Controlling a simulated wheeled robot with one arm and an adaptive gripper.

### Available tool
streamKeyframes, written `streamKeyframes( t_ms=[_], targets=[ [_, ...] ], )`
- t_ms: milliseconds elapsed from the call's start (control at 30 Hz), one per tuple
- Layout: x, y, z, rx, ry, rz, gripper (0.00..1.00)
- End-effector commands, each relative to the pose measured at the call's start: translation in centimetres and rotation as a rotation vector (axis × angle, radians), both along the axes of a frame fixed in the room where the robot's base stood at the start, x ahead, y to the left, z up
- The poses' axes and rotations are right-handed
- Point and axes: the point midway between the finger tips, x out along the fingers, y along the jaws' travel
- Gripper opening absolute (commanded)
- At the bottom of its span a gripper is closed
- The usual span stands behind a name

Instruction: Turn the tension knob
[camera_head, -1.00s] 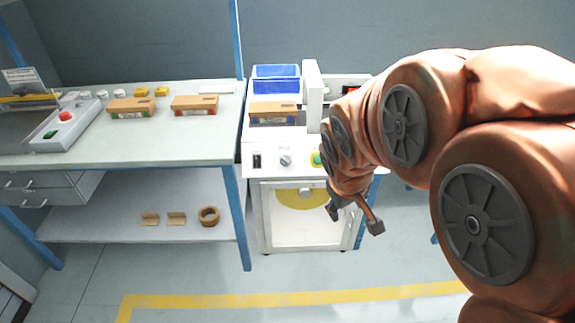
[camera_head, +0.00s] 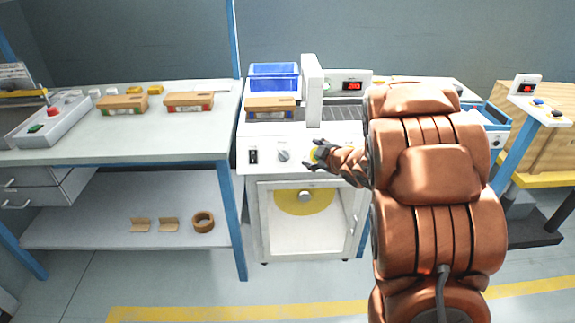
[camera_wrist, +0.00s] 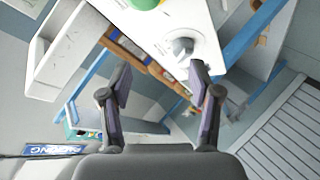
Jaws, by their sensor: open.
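The grey tension knob (camera_head: 283,155) is on the sloped white front panel (camera_head: 262,141) of the machine, between a black switch and a button. My gripper (camera_head: 311,154) is open and empty, just right of the knob, with its fingers pointing left. In the wrist view the knob (camera_wrist: 182,48) sits on a round pale dial, beyond the fingertips and slightly towards the right finger. The open gripper (camera_wrist: 160,72) appears apart from the knob. The knob's pointer marking is too small to read.
The black switch (camera_head: 253,156) is left of the knob. A green button (camera_wrist: 145,3) shows at the wrist view's top edge; my gripper largely covers it in the head view. A white upright post (camera_head: 312,90) and blue bin (camera_head: 273,77) stand behind. A workbench (camera_head: 205,145) adjoins left.

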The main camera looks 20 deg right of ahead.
Motion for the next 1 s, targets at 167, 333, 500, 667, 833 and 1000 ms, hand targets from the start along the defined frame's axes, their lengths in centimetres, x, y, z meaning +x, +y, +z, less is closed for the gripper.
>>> streamKeyframes(
  t_ms=[167,333,500,667,833,1000],
  targets=[
    [0.5,1.7,-2.5,0.045,-0.083,0.134,0.63],
    [0.5,2.6,-2.9,0.070,-0.122,0.194,0.63],
    [1.3,3.2,-3.1,0.077,-0.130,0.204,0.63],
    [3.1,4.0,-3.7,0.077,-0.129,0.206,0.63],
    [5.2,4.6,-4.3,0.074,-0.128,0.204,0.63],
    [6.7,5.1,-4.8,0.076,-0.128,0.203,0.63]
  ],
)
